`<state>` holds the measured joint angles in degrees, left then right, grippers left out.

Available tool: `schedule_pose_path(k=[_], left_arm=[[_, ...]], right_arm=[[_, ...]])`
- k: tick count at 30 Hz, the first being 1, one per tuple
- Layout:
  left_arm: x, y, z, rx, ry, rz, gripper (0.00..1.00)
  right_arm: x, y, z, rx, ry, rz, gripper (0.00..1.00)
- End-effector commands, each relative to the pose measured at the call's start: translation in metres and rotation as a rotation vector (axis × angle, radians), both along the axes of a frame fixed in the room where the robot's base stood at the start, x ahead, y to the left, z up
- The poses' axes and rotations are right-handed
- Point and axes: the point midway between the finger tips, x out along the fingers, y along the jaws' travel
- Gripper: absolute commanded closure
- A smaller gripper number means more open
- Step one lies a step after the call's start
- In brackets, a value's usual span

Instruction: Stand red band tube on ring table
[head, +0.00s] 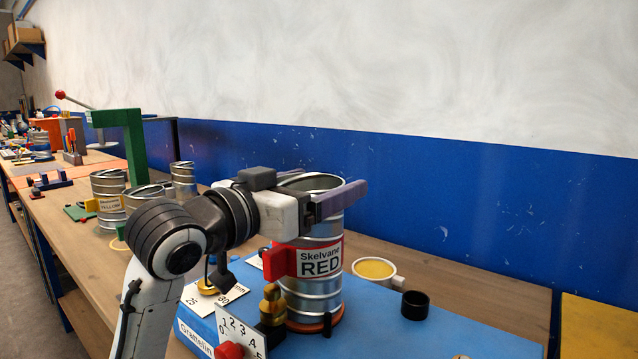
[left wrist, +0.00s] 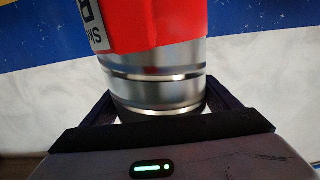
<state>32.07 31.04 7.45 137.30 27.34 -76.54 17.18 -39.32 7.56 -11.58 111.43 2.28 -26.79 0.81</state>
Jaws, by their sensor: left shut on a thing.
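The red band tube (head: 313,294) is a ribbed silver metal tube with a red label reading "Skelvane RED". In the head view it stands upright on the blue ring table (head: 380,325), with its foot at an orange-brown ring (head: 318,325). My left gripper (head: 335,200) is shut on the tube near its top rim, one finger on each side. The left wrist view shows the tube (left wrist: 155,75) between the dark fingers. Whether the foot sits fully down in the ring is hard to tell. My right gripper is not in view.
A dial plate (head: 238,330) with a red knob and brass parts (head: 272,304) stand close before the tube. A yellow-filled cup (head: 374,271) and a black cup (head: 415,305) are to its right. Other tubes (head: 108,190) and a green post (head: 134,145) stand left.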

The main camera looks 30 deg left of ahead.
Motion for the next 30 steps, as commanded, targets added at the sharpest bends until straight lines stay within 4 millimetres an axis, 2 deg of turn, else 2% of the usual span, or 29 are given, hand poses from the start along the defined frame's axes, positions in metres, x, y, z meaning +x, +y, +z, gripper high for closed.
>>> schedule_pose_path(k=[8, 9, 12, 20, 26, 30], left_arm=[[0.0, 0.0, -0.006, 0.001, -0.003, 0.001, 0.66], [0.0, 0.0, -0.006, 0.001, -0.004, 0.001, 0.14], [0.0, 0.0, -0.005, 0.001, -0.003, 0.001, 0.0], [-0.002, 0.0, -0.007, 0.0, 0.001, 0.0, 0.0], [-0.025, 0.002, -0.007, 0.002, -0.002, 0.001, 0.0], [-0.036, 0.003, -0.011, 0.001, -0.008, -0.001, 0.0]], right_arm=[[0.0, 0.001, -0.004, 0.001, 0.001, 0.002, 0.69], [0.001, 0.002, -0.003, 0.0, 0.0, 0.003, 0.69], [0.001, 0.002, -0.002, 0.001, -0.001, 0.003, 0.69], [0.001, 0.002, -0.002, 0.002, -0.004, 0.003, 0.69], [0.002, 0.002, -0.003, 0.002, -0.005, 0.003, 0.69], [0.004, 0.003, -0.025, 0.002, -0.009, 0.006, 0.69]])
